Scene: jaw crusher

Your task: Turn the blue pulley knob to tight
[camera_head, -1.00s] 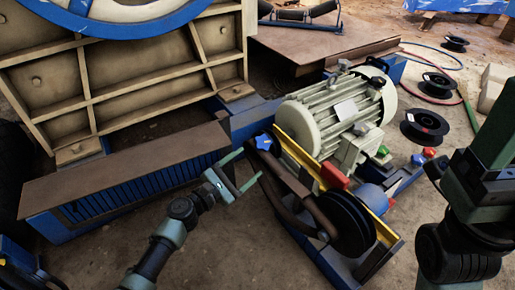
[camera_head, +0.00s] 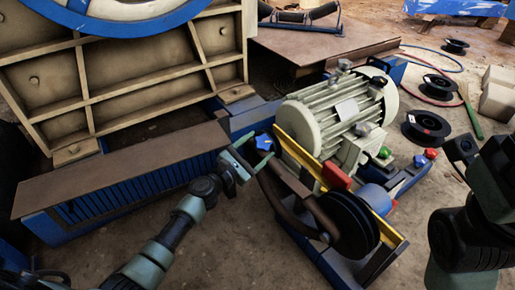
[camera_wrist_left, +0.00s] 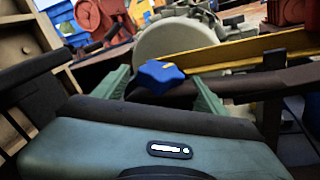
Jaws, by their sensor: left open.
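The blue pulley knob (camera_head: 264,142) is star-shaped and sits at the upper left end of the motor's belt drive. It also shows in the left wrist view (camera_wrist_left: 159,76), between my two green fingers and just beyond the hand. My left gripper (camera_head: 256,153) is open, with one finger on each side of the knob's near side. I cannot tell whether either finger touches it. The pulley (camera_head: 347,222) and brown belt (camera_head: 287,195) lie to the right of the gripper. My right arm (camera_head: 475,235) is at the right edge; its fingers do not show.
The pale motor (camera_head: 338,108) stands behind the yellow guard (camera_head: 300,155). A red knob (camera_head: 336,176) and a green knob (camera_head: 384,152) are nearby. The brown-topped blue guard (camera_head: 120,168) lies left of my gripper. Black spools (camera_head: 425,128) lie on the floor at the right.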

